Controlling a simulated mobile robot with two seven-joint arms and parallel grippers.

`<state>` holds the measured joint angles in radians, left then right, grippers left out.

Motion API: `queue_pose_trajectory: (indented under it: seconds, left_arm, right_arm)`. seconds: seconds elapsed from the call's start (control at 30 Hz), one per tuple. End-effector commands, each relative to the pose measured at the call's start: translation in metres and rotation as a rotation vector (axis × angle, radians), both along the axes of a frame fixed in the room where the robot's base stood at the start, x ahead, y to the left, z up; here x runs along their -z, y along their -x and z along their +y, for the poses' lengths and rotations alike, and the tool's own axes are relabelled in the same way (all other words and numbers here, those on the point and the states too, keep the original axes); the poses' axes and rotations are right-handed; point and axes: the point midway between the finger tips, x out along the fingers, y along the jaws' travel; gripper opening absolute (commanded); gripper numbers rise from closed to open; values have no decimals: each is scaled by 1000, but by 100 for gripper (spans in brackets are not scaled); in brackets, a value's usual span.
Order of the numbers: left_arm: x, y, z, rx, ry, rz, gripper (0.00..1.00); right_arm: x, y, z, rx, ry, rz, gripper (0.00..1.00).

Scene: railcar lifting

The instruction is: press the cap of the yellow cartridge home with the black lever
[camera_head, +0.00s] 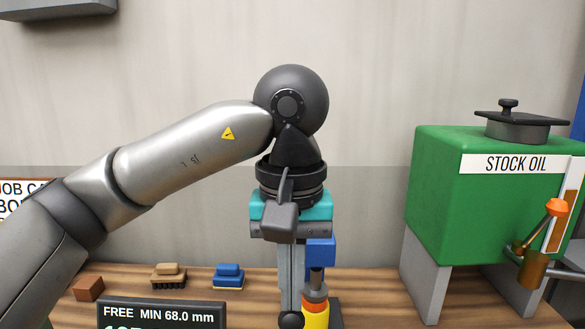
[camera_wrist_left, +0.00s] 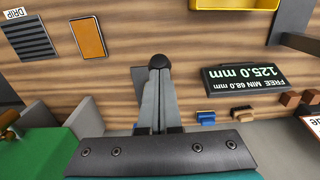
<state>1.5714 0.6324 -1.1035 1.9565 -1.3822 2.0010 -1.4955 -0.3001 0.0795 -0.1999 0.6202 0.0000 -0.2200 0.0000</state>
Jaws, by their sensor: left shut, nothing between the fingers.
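My left gripper (camera_head: 290,303) points straight down in front of the press, its fingers together with nothing between them. The black ball knob of the lever (camera_head: 291,320) is right at its fingertips. In the left wrist view the knob (camera_wrist_left: 160,61) sits just beyond the closed fingers (camera_wrist_left: 157,80); whether they touch I cannot tell. The yellow cartridge (camera_head: 316,318) stands behind the fingers to the right, cut off by the bottom edge. An orange band tops it, under a grey rod and the blue press block (camera_head: 321,252). The lever's arm is hidden. My right gripper is out of view.
The green stock oil tank (camera_head: 435,190) stands on legs at right, with an orange-knobbed tap (camera_head: 557,208). A yellow tray (camera_wrist_left: 240,4) shows in the wrist view.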

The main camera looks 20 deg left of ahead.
Motion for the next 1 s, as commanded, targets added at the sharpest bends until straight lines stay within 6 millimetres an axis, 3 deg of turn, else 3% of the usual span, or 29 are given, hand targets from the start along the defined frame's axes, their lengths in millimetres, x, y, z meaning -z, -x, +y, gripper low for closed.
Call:
queue_pose_trajectory:
  seconds: [0.3, 0.73, 1.0]
  left_arm:
    - [18, 3, -1, 3, 0, 2, 0]
    - [19, 4, -1, 2, 0, 2, 0]
    - [32, 4, -1, 2, -1, 2, 0]
  right_arm:
    - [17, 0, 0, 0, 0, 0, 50]
    - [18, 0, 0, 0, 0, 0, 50]
    - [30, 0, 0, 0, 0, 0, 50]
